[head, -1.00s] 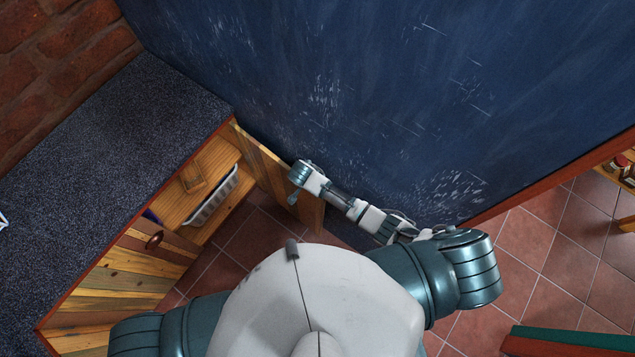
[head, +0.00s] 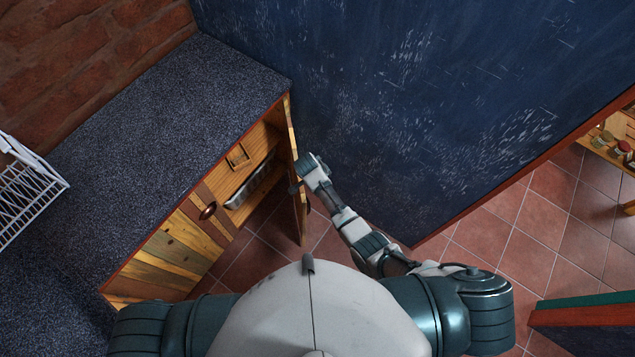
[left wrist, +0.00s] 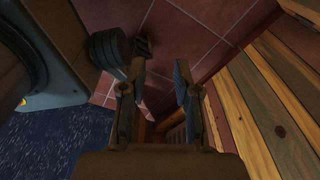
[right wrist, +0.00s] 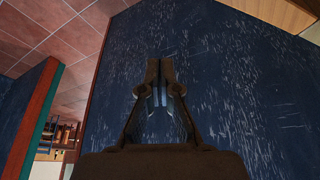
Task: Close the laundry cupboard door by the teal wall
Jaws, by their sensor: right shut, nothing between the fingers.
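The cupboard door (head: 300,208) is wooden and stands partly open, at the right end of the cupboard next to the dark blue wall (head: 420,90). My right gripper (head: 296,188) is at the wall side of the door in the head view; whether it touches the door is unclear. The right wrist view shows its fingers (right wrist: 160,78) together and empty, facing the blue wall. My left gripper (left wrist: 159,82) is open and empty in the left wrist view, beside the striped wooden planks (left wrist: 268,105). It is hidden in the head view.
A speckled dark counter (head: 170,120) tops the cupboard, with a white wire rack (head: 28,195) on it. The open interior holds a light basket (head: 250,182). Tiled floor (head: 480,240) is free to the right. A low partition (head: 585,312) stands lower right.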

